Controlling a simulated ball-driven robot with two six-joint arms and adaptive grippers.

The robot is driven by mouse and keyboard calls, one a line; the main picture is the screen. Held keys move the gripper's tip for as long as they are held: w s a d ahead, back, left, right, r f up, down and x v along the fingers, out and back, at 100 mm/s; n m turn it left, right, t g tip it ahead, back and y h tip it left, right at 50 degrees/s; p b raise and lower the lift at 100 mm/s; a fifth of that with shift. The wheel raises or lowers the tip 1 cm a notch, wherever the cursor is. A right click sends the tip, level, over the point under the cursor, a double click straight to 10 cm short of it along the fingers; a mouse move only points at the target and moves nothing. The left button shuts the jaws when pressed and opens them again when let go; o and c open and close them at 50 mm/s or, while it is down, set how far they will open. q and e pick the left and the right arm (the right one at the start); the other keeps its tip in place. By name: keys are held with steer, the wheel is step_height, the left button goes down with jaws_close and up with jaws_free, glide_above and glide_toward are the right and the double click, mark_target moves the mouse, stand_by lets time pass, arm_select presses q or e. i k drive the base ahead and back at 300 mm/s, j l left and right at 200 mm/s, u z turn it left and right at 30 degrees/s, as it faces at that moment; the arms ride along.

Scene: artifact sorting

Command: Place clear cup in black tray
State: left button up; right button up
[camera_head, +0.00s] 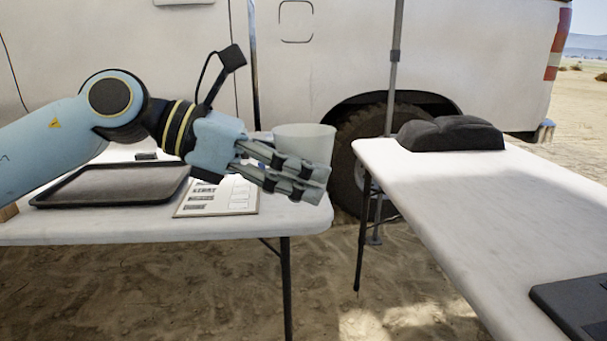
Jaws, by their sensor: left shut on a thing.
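The clear cup (306,138) is a frosted, see-through cup, held upright at the right end of the left table. My left gripper (300,180) is shut on it, with its fingers across the cup's lower part and hiding some of it. A black tray (110,184) lies flat on the left table, to the left of the gripper and partly behind my left arm. Another black tray-like object (578,310) is cut off at the lower right, on the right table. My right gripper is not in view.
A printed sheet or board (218,198) lies beside the black tray on the left table (150,230). A dark cushion-like object (450,133) sits at the far end of the right table (470,200), whose middle is clear. A gap separates the tables. A white vehicle stands behind.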

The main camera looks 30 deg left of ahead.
mark_target(149, 183)
steer(key=u, duration=0.45)
steer(key=i+j+u, duration=0.2)
steer(key=i+u, duration=0.6)
steer(key=u, duration=0.15)
steer(key=i, duration=0.7)
